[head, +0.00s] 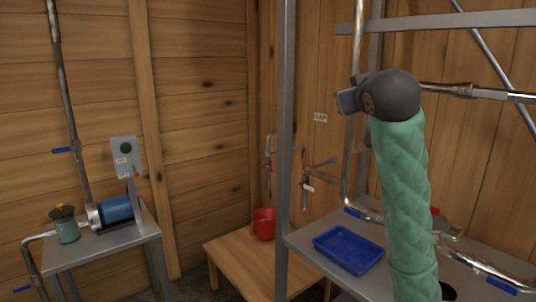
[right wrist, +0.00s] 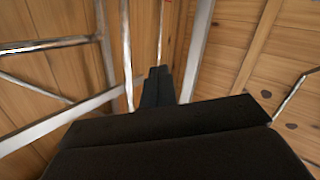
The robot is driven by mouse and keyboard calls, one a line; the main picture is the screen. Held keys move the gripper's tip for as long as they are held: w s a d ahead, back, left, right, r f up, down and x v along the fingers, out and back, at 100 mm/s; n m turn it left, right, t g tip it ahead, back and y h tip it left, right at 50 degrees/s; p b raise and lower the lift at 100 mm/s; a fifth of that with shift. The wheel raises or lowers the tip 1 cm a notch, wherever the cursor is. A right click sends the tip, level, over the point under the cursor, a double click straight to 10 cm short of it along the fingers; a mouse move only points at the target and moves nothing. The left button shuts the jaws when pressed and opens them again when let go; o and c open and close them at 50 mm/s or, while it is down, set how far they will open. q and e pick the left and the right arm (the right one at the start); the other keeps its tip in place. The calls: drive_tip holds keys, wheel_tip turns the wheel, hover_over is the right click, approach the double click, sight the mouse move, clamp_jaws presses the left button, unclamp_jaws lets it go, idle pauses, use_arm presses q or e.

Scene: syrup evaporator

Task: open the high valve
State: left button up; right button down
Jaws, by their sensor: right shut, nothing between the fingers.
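My right arm rises in the head view, and its dark gripper (head: 347,100) points left and away, beside an upright pipe (head: 357,40). In the right wrist view the fingers (right wrist: 158,72) are together with nothing between them. A thin upright pipe (right wrist: 162,30) stands beyond the fingertips. A small red piece (right wrist: 169,2) shows at the top edge, too cut off to identify. I cannot tell which part is the high valve; my wrist may hide it in the head view. My left gripper is out of view.
A grey metal frame post (head: 285,130) stands left of my arm. A blue tray (head: 348,250) lies on the metal shelf below. A red pot (head: 263,224) stands on a wooden table (head: 235,262). A blue pump (head: 118,209) sits on a stand at left.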

drive_tip(key=s+a+f+g, duration=0.15)
drive_tip(key=s+f, duration=0.35)
drive_tip(key=f, duration=1)
drive_tip(key=s+f+m+g, duration=0.1)
drive_tip(key=s+f+g, duration=0.25)
drive_tip(key=f, duration=1.15)
drive_tip(key=s+a+f+g, duration=0.15)
drive_tip(key=s+f, duration=0.45)
drive_tip(key=f, duration=1)
drive_tip(key=s+f+g, duration=0.8)
drive_tip(key=s+f, duration=1.9)
drive_tip(key=s, duration=0.3)
drive_tip(key=shift+a+m+y, duration=0.15)
drive_tip(key=shift+m+y, duration=0.15)
drive_tip(key=shift+m, duration=0.1)
drive_tip(key=shift+s+f+g, duration=0.1)
drive_tip(key=shift+f+g, duration=0.05)
drive_tip(key=shift+g, duration=0.1)
